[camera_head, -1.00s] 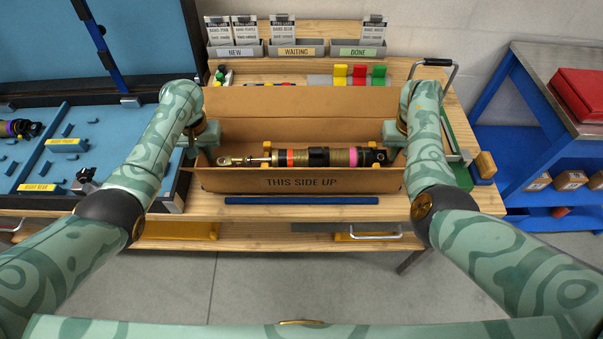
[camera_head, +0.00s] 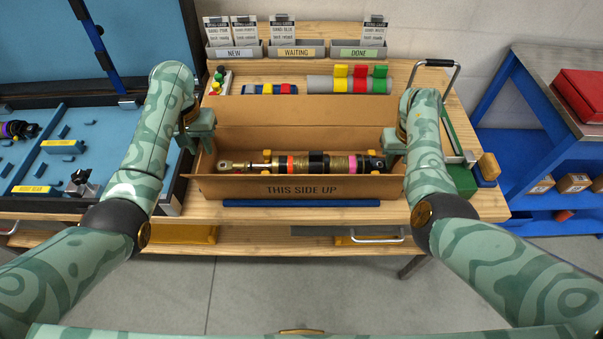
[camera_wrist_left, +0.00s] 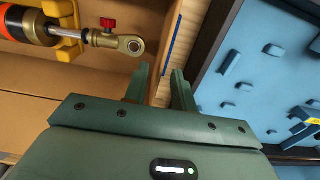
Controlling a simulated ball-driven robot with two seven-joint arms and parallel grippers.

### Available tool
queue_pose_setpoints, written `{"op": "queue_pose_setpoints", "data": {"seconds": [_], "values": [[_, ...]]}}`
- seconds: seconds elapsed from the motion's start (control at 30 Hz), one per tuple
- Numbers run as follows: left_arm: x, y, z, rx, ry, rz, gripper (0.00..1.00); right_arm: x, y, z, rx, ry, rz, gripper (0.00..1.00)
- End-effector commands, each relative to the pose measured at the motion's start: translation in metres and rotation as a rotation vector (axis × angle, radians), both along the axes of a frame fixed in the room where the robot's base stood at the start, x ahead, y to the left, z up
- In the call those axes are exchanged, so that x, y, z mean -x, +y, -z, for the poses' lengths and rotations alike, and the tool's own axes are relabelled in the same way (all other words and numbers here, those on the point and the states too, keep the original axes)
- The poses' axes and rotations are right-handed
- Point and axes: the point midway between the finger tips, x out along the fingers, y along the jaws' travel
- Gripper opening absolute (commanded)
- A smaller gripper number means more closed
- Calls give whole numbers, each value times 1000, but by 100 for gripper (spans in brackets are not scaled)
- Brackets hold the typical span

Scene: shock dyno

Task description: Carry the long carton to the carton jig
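The long carton (camera_head: 222,187), open-topped brown cardboard marked "THIS SIDE UP", sits level on the wooden bench in the head view. A shock absorber (camera_head: 340,161) with orange and pink bands lies in it on yellow supports. My left gripper (camera_head: 203,140) is at the carton's left end. In the left wrist view its two fingers (camera_wrist_left: 160,90) are apart, on either side of the thin end wall, with gaps visible. My right gripper (camera_head: 393,158) is at the right end; its fingertips are too hidden to judge. A blue bar (camera_head: 300,202) lies along the carton's front; I cannot clearly identify the carton jig.
Racks marked NEW, WAITING and DONE (camera_head: 360,53) stand at the back. Colored clamps on a grey block (camera_head: 345,84) sit behind the carton. A blue tray (camera_head: 90,130) is at the left. A green box (camera_head: 461,180) and metal handle (camera_head: 452,85) are at the right.

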Motion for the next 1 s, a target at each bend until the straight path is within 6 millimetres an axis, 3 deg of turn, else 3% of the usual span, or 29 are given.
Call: {"op": "queue_pose_setpoints", "data": {"seconds": [0.2,0.43,0.8,1.0], "values": [[0,-1,-43,4,-3,0,26,0,0,0,0,0,0,26],[1,0,-56,0,-1,0,26,-1,0,-10,1,-2,1,26],[1,0,-56,-1,0,0,26,0,0,-91,-1,-4,2,26],[1,0,-56,-1,0,0,26,1,0,-116,0,-1,1,26]]}}
